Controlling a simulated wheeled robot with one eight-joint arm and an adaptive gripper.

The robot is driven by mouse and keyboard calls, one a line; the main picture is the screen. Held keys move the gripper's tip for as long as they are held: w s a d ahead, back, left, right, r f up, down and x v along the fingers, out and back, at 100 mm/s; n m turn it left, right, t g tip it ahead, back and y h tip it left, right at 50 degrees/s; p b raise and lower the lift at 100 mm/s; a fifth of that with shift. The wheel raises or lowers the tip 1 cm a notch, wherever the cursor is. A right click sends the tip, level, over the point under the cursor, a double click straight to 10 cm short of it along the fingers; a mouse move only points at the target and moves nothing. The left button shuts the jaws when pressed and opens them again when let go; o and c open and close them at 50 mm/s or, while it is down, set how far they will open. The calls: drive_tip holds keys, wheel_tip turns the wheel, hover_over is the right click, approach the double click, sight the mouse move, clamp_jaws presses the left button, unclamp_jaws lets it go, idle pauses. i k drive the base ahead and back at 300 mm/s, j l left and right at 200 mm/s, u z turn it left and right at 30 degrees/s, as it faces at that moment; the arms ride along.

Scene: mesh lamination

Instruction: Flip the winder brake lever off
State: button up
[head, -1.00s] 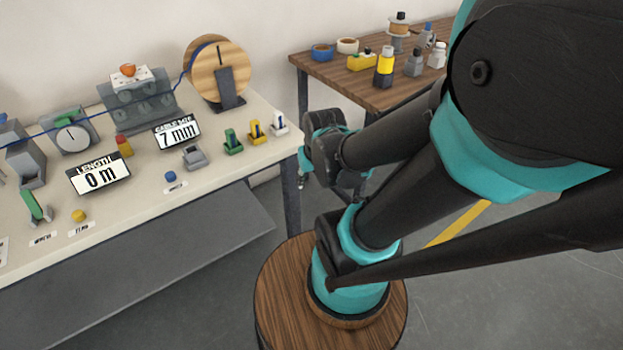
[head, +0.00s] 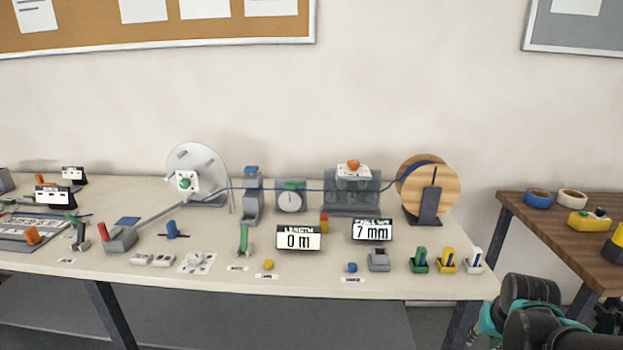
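The winder is probably the pale grey disc (head: 212,165) with a white hub plate, standing at the back of the bench on the left. In front of it is a grey base with a red-tipped lever (head: 103,232) and a long sloping bar. A blue-handled part (head: 172,229) and an upright green lever (head: 243,238) stand nearby. The labels are too small to read, so I cannot tell which one is the winder brake lever. My gripper (head: 490,325) is low at the bottom right, beyond the bench's right end and far from these levers. Its fingers are not clear.
The cream bench (head: 340,284) also holds a wooden spool (head: 440,177) with blue cable running left, LENGTH (head: 299,238) and 7 mm (head: 371,230) displays, and small coloured parts along the front. A brown table (head: 520,222) stands at right.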

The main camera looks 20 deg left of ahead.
sight(80, 226)
drive_tip(key=k+j+z, duration=0.1)
drive_tip(key=j, duration=0.5)
drive_tip(key=k+j, duration=0.25)
drive_tip(key=j, duration=0.35)
drive_tip(key=k+j+z, duration=0.15)
drive_tip(key=j, duration=0.45)
drive_tip(key=k+j, duration=0.25)
drive_tip(key=j, duration=0.3)
drive_tip(key=k+j+z, duration=0.15)
drive_tip(key=j, duration=0.4)
drive_tip(key=k+j, duration=0.3)
drive_tip(key=j, duration=0.25)
drive_tip(key=k+j+z, duration=0.15)
drive_tip(key=j, duration=0.4)
drive_tip(key=k+j, duration=0.4)
drive_tip(key=j, duration=0.45)
drive_tip(key=k+j+z, duration=0.1)
drive_tip(key=j, duration=0.3)
drive_tip(key=k+j, duration=0.15)
drive_tip(key=j, duration=0.3)
drive_tip(key=j+z, duration=0.15)
drive_tip(key=j, duration=0.3)
drive_tip(key=k+j, duration=0.15)
drive_tip(key=j, duration=0.25)
drive_tip(key=k+j+z, duration=0.1)
drive_tip(key=j, duration=0.3)
